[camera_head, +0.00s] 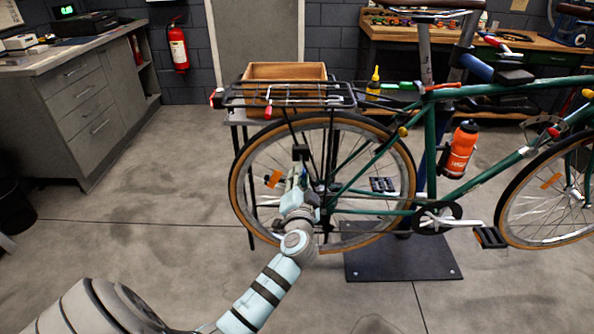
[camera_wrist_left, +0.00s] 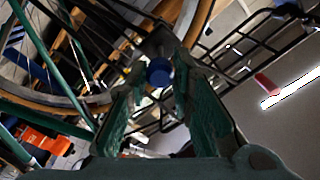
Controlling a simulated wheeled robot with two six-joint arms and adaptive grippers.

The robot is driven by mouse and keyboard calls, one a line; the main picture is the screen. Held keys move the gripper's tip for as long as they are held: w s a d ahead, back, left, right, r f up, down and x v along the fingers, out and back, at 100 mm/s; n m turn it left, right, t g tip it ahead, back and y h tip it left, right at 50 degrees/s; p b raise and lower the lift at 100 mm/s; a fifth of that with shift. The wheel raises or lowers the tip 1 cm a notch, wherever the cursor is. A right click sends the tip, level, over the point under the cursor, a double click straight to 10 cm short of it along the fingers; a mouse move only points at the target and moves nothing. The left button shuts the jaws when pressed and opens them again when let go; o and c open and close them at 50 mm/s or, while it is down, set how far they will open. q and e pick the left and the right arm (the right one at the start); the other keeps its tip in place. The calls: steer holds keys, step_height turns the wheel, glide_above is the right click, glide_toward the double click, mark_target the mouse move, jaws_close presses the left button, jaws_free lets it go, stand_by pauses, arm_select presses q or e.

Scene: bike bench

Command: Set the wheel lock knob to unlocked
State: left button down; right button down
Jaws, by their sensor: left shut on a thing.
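The bike's rear wheel (camera_head: 234,190) stands in the middle of the head view, under the rear rack (camera_head: 290,95). My left gripper (camera_head: 299,174) reaches up to the near side of this wheel. In the left wrist view a round blue knob (camera_wrist_left: 159,72), apparently the wheel lock knob, sits between the two fingertips of my left gripper (camera_wrist_left: 160,80), and the gripper is shut on it. In the head view the gripper and the dark parts near it hide the knob. I cannot tell which setting the knob points to. My right gripper is not in view.
The green bike frame (camera_head: 430,150) is held on a stand with a dark base plate (camera_head: 400,262). A wooden box (camera_head: 285,71) is behind the rack. An orange bottle (camera_head: 460,150) is on the frame. A grey cabinet (camera_head: 85,110) stands left; the floor between is clear.

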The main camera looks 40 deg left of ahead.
arm_select(q)
steer(key=shift+s+f, duration=0.1)
steer(key=c, duration=1.4)
jaws_free()
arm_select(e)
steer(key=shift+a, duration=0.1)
arm_select(q)
steer(key=shift+d, duration=0.1)
steer(key=v, duration=0.7)
steer(key=shift+s+d, duration=0.1)
steer(key=shift+s, duration=0.1)
